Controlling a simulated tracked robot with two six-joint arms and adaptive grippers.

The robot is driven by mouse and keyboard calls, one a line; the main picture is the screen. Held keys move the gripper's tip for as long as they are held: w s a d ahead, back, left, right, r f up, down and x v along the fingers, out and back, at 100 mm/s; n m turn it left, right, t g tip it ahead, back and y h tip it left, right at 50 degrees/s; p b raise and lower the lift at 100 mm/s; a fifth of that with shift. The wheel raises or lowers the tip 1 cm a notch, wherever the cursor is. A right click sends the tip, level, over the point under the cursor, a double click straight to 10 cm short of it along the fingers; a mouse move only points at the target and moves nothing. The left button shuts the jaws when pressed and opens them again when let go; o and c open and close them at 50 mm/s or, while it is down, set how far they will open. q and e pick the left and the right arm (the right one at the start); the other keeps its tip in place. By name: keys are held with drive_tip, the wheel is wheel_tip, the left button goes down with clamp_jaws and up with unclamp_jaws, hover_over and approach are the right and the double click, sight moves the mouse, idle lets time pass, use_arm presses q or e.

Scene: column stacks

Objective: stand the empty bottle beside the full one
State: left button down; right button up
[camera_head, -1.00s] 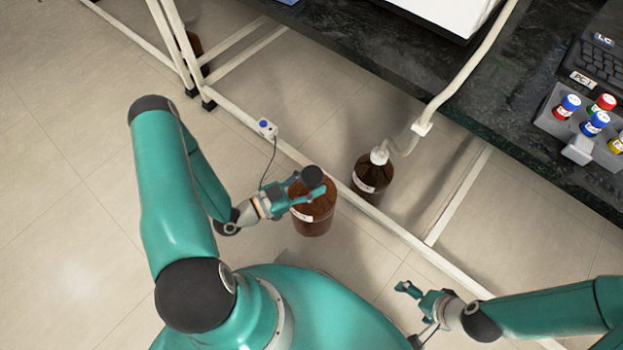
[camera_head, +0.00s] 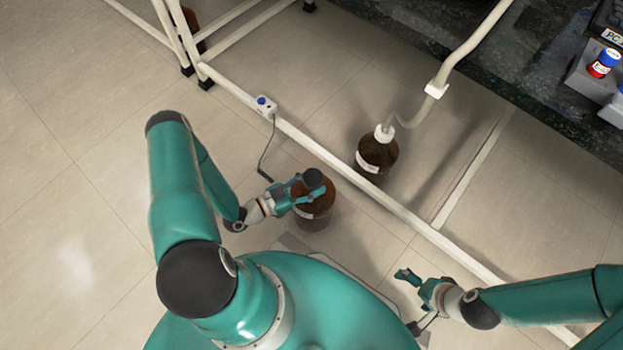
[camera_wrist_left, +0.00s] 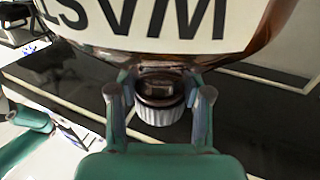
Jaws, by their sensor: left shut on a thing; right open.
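A brown bottle (camera_head: 314,213) with a dark cap and a pale label is in my left gripper (camera_head: 308,189), which is shut around it just below the cap. In the left wrist view its cap (camera_wrist_left: 160,110) sits between the two fingers, with large label letters reading "WAST" above. I cannot tell whether its base touches the floor. A second brown bottle (camera_head: 378,153) with a white cap and a tube stands on the floor beyond the white rail, apart from the held one. The fill of either bottle cannot be told. My right gripper (camera_head: 411,284) is open and empty.
A white rail (camera_head: 335,162) runs diagonally between the two bottles. A small cabled box (camera_head: 264,104) sits on it. A tube (camera_head: 468,45) hangs from above. Another brown bottle (camera_head: 191,24) is behind the frame legs. Floor right of the tubed bottle looks clear.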

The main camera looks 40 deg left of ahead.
use_arm(q)
drive_tip(key=shift+f, duration=0.3)
drive_tip(key=c, duration=0.5)
unclamp_jaws()
drive_tip(key=shift+s+a, duration=0.35)
drive_tip(key=shift+s, duration=0.15)
drive_tip(key=p+v, duration=0.2)
drive_tip(key=v, duration=0.9)
